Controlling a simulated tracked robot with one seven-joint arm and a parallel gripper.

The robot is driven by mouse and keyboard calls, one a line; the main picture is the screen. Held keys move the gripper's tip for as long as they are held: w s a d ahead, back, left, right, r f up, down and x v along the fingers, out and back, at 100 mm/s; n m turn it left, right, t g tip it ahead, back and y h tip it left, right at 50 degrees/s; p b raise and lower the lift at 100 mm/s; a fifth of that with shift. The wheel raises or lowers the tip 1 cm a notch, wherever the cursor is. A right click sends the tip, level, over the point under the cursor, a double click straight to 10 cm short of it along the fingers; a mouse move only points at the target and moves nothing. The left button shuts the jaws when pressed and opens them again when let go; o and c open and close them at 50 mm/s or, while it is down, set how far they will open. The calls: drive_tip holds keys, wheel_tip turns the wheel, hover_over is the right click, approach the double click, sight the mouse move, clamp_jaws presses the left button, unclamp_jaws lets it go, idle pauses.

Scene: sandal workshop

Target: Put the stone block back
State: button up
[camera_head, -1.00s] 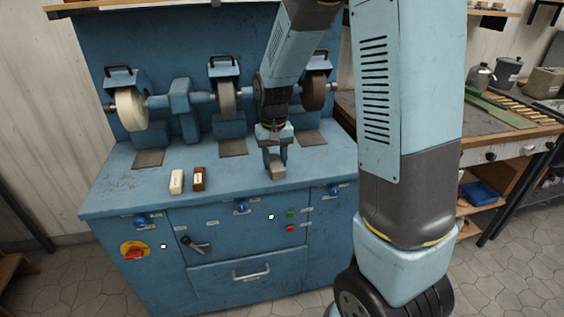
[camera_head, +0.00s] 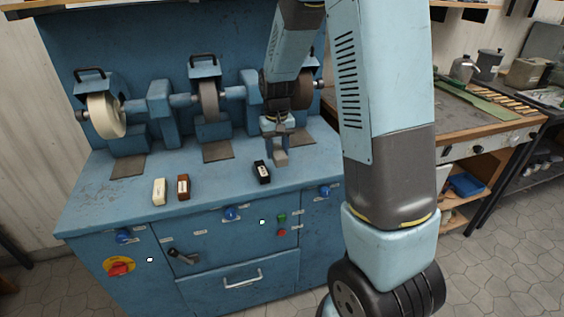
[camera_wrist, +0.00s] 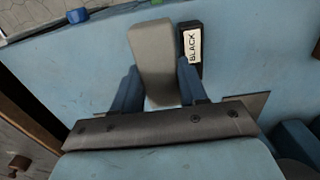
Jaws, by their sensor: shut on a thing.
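The stone block is a plain grey bar (camera_head: 280,158). In the head view it sits at the end of my gripper (camera_head: 276,150), over the blue bench top, near the right-hand wheel. My gripper is shut on it. In the wrist view the block (camera_wrist: 153,52) stands out between the two blue fingers (camera_wrist: 158,88). I cannot tell whether its lower end touches the bench. A black block (camera_head: 262,172) with a white label lies on the bench just left of it. In the wrist view the black block (camera_wrist: 190,50), labelled BLACK, is close beside the right finger.
A white block (camera_head: 159,191) and a brown block (camera_head: 183,187) lie side by side further left on the blue bench (camera_head: 105,205). Grinding wheels, one cream (camera_head: 106,115), line the back. The bench's front strip is mostly clear. A wooden workbench (camera_head: 400,105) stands to the right.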

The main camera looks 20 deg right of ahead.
hover_over(282, 170)
wheel_tip(282, 170, down, 4)
drive_tip(key=shift+a+f, duration=0.1)
drive_tip(key=shift+f, duration=1.5)
drive_tip(key=o, duration=1.1)
drive_tip(key=shift+f, duration=0.1)
drive_tip(key=shift+c, duration=0.2)
